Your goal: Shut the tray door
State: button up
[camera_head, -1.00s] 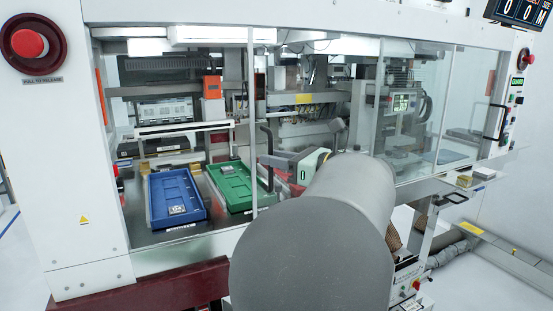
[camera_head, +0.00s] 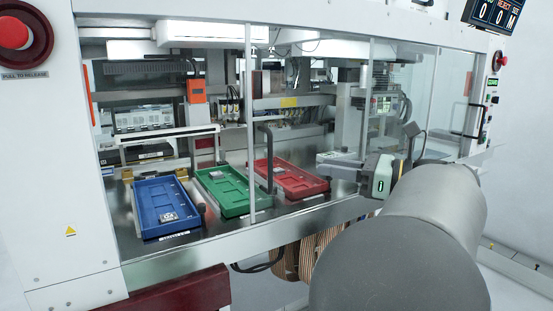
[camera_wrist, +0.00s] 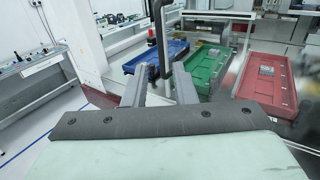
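The tray door is a clear sliding panel (camera_head: 308,130) in a thin metal frame, with a black upright bar handle (camera_head: 265,158) near its left edge. It stands toward the right, and the left bay, with the blue tray, looks uncovered. My gripper (camera_head: 322,161) is right of the handle in the head view, fingers pointing left, apart from it. In the wrist view my gripper (camera_wrist: 158,76) is open, its two fingers well apart and nothing held. The handle (camera_wrist: 160,35) shows ahead, in line with the gap between the fingers; its distance is hard to tell.
Inside the machine lie a blue tray (camera_head: 165,205), a green tray (camera_head: 222,193) and a red tray (camera_head: 292,180). Fixed-looking clear panels stand farther right, with another black handle (camera_head: 476,120). A white machine wall (camera_head: 55,190) bounds the left. Floor beside the machine looks clear.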

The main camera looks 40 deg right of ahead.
jog(key=p, duration=0.1)
send_over(270, 188)
jog(key=shift+w+d, duration=0.2)
jog(key=shift+w, duration=0.05)
grip_shut()
